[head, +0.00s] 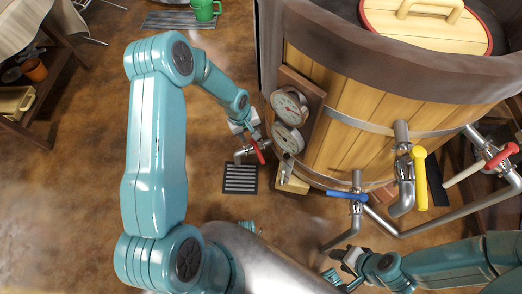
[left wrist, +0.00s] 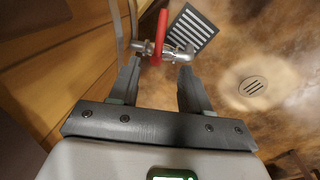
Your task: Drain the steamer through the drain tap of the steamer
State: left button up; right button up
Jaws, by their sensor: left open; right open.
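The steamer (head: 350,135) is a large wooden tub with metal bands at the right of the head view. A small metal tap with a red lever (head: 257,152) sticks out low at its left side, its spout beside a floor grate. In the left wrist view the red lever (left wrist: 161,38) stands across the metal tap body, just beyond my fingertips. My left gripper (left wrist: 160,66) is open and empty, its fingers pointing at this tap; in the head view it (head: 254,136) partly covers the tap. My right gripper (head: 340,273) is open and empty, low in front of the steamer.
Blue (head: 347,195), yellow (head: 420,178) and red (head: 501,155) handled valves with pipes stand on the steamer's front. Two gauges (head: 288,107) sit on its left side. A slotted grate (head: 240,178) lies on the floor. Open floor spreads to the left.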

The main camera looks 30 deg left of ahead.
aim_at(258, 153)
pick_arm(q)
jog(key=f+b, duration=0.1)
jog(key=f, duration=0.4)
jog(key=w+d+f+b, duration=0.1)
jog(key=f, duration=0.4)
jog(key=w+f+b, duration=0.1)
jog(key=f, duration=0.4)
jog(key=shift+w+d, duration=0.15)
jog(key=shift+w+f+b, duration=0.1)
jog(key=shift+f+b, duration=0.2)
jog(key=shift+f, duration=0.15)
grip_shut()
